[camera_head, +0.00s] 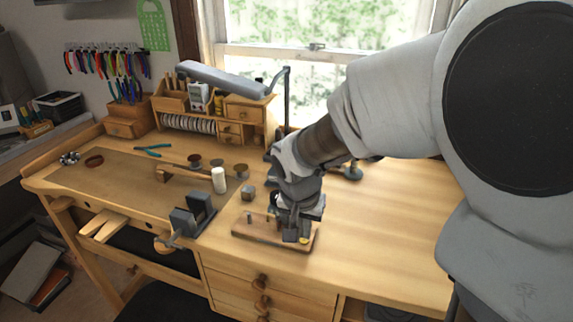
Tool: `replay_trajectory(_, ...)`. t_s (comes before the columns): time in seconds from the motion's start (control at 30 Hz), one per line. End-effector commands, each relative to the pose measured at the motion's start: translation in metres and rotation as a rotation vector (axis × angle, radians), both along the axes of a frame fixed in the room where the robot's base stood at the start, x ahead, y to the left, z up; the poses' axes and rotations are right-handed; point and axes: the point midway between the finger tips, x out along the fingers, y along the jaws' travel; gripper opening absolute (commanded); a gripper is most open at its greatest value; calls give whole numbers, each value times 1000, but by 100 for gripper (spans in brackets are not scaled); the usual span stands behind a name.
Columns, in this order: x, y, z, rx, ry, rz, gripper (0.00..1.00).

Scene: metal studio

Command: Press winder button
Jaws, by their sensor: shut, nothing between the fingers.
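The winder appears as a small wooden board (247,227) with small parts standing on it, near the front edge of the workbench. A small yellow button (304,240) shows at the board's right front end. My gripper (291,236) points down over the right part of the board, shut and empty. Its fingertips are just left of the yellow button; I cannot tell whether they touch it or the board. My gripper hides the middle and back right of the board.
A small metal block (248,193) stands behind the board, and a white cylinder (219,180) is farther left. A dark vise (193,217) sits at the bench's front edge. A wooden organizer (240,110) stands at the back. The bench top (380,240) on the right is clear.

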Motion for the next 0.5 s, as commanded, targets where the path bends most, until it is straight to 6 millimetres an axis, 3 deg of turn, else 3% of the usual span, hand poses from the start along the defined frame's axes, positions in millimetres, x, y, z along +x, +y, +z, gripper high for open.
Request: replay_trajectory(0.5,0,0,-9,1,1,-1,0)
